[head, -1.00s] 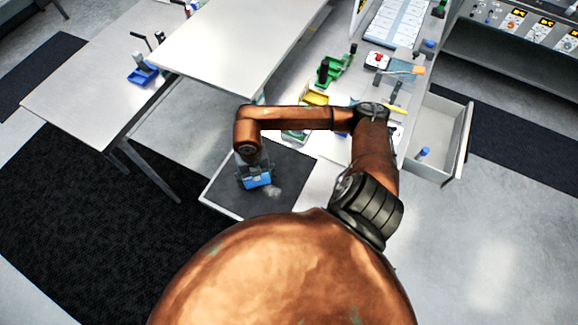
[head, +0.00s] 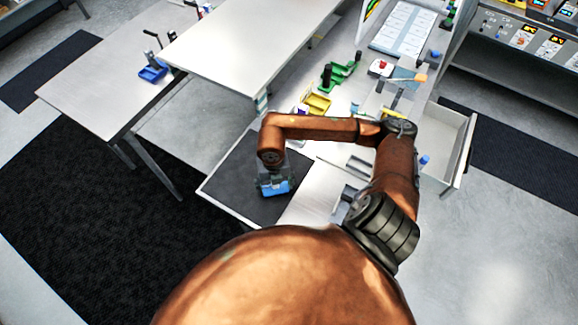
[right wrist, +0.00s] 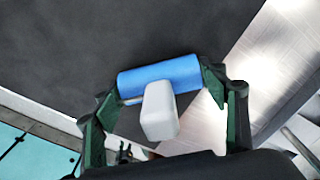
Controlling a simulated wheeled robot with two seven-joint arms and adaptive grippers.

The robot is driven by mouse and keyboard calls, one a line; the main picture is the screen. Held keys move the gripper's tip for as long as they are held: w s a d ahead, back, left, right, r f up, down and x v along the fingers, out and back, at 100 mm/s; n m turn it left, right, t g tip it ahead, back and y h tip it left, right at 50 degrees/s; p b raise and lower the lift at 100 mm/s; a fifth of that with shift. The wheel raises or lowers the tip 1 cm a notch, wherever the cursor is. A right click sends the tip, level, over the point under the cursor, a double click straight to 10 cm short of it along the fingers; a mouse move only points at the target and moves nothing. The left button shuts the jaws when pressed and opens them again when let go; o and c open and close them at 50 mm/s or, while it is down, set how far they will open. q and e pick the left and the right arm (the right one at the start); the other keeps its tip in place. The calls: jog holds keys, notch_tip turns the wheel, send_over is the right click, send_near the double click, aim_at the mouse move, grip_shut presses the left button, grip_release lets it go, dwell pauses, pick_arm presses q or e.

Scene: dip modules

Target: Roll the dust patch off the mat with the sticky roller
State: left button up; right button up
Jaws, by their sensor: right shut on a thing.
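The dark grey mat (head: 232,182) lies on the bench corner in the head view and fills much of the right wrist view (right wrist: 90,45). My right gripper (head: 273,181) is over the mat's right part, shut on the sticky roller. The roller shows as a blue cylinder (right wrist: 160,77) with a pale handle (right wrist: 159,112) between my fingers. Its blue end (head: 276,188) also shows in the head view. The roller is at or just above the mat; contact is unclear. I see no dust patch in either current view; part of the mat is hidden by the gripper and roller. My left gripper is not in view.
A yellow bin (head: 317,104) and a green holder (head: 342,72) stand on the bench behind the mat. An open drawer (head: 447,146) juts out at the right. A white tabletop (head: 240,40) lies beyond the mat. The mat's left part is clear.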

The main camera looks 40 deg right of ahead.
notch_tip(320, 180, up, 3)
jog(key=shift+s+f+p, duration=0.1)
jog(key=shift+s+p, duration=0.05)
jog(key=shift+p, duration=0.5)
jog(key=shift+w+r+p, duration=0.2)
jog(key=shift+r+p, duration=0.25)
jog(key=shift+r, duration=0.65)
jog(key=shift+r+p, duration=1.05)
jog(key=shift+r, duration=0.5)
jog(key=shift+s+r, duration=0.1)
